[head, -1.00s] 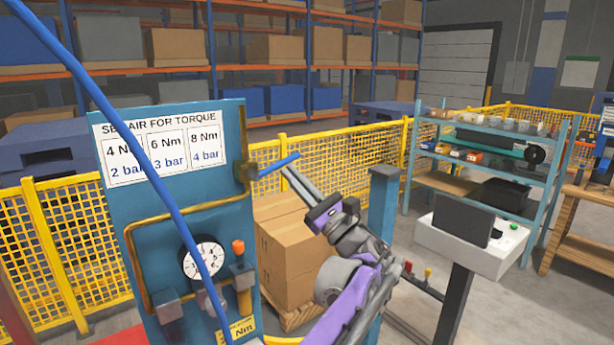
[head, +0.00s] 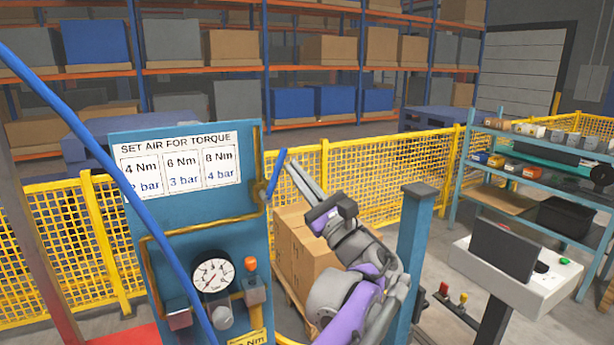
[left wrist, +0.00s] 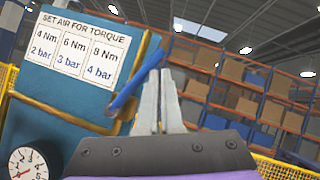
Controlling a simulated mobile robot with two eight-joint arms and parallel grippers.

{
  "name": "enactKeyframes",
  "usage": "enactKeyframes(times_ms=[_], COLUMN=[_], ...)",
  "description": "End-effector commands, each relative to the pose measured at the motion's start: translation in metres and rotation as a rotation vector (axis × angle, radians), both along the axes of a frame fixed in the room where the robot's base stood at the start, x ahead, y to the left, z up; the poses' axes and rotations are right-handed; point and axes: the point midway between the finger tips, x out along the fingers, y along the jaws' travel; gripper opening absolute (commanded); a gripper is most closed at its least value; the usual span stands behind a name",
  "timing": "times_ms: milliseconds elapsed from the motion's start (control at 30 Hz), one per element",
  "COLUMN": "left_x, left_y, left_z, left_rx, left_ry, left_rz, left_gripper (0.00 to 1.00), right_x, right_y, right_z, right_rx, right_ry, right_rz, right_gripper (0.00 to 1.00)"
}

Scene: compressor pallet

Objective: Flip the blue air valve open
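The blue air valve lever (head: 277,173) sits at the right edge of the blue panel (head: 200,217), on a brass pipe. It stands steeply, its upper end leaning slightly right. In the left wrist view the lever (left wrist: 137,88) slants up to the right, just left of my fingers. My left gripper (head: 292,164) is right of the lever, its fingertips near the lever's upper end. In the left wrist view its two fingers (left wrist: 159,80) are together with nothing between them. They look very close to the lever; I cannot tell whether they touch. My right gripper is not in view.
A pressure gauge (head: 213,275) and an orange-topped fitting (head: 251,265) are low on the panel. A blue hose (head: 110,165) crosses in front. Cardboard boxes (head: 305,255) and a blue post (head: 414,240) stand beside my arm. Yellow fencing (head: 365,175) runs behind.

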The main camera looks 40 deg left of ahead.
Motion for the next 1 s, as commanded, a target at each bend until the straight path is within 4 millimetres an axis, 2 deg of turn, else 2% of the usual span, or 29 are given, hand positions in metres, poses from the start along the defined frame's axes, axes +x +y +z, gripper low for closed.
enactKeyframes(times_ms=[333,1000], left_x=[-0.014,-0.021], left_y=[0.006,0.009], left_z=[0.013,0.016], left_rx=[0.000,-0.001], left_ry=[-0.001,0.000], left_rz=[0.001,0.001], left_gripper=[0.00,0.00], right_x=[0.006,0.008], right_y=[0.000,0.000], right_z=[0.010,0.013], right_rx=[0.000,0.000], right_ry=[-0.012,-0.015], right_rz=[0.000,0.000], right_gripper=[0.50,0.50])
